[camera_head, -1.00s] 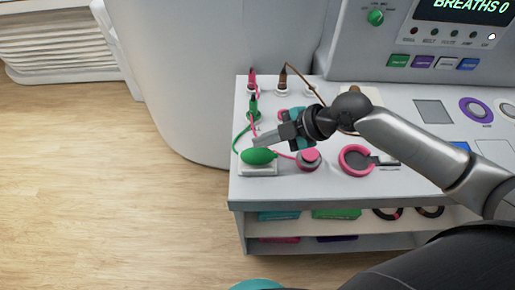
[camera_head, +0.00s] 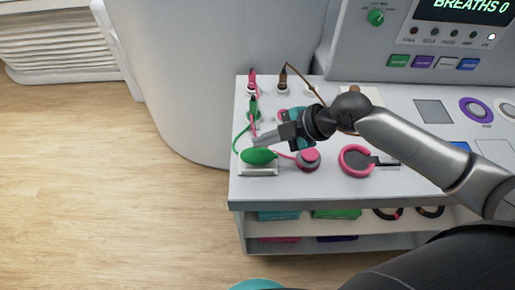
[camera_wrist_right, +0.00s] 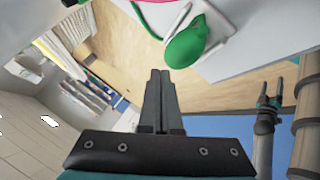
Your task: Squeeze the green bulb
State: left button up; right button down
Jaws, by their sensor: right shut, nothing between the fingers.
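The green bulb (camera_head: 258,156) lies on a small pale base (camera_head: 258,170) at the left front corner of the white worktop. A green tube runs from it up to a green plug (camera_head: 253,104). My right gripper (camera_head: 256,140) is just behind and above the bulb in the head view, pointing left. In the right wrist view its fingers (camera_wrist_right: 159,76) are together and empty, and the bulb (camera_wrist_right: 187,44) shows beyond the tips, slightly to the right. I cannot tell whether the fingertips touch the bulb.
A pink-topped round button (camera_head: 310,157) and a pink ring (camera_head: 355,160) stand right of the bulb. Pink and brown plugs (camera_head: 282,82) stand at the back. A grey console (camera_head: 470,60) rises behind. The worktop's left edge (camera_head: 235,150) is close to the bulb, with open floor beyond.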

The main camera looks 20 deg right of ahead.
aim_at(263, 151)
jog(key=shift+f, duration=0.4)
jog(key=shift+f+b, duration=0.75)
jog(key=shift+f, duration=0.1)
dwell(0.7)
dwell(0.3)
jog(key=shift+r+p, duration=1.1)
jog(key=shift+r, duration=0.15)
notch_tip(263, 151, up, 5)
jog(key=p, duration=0.4)
jog(key=shift+p, duration=0.35)
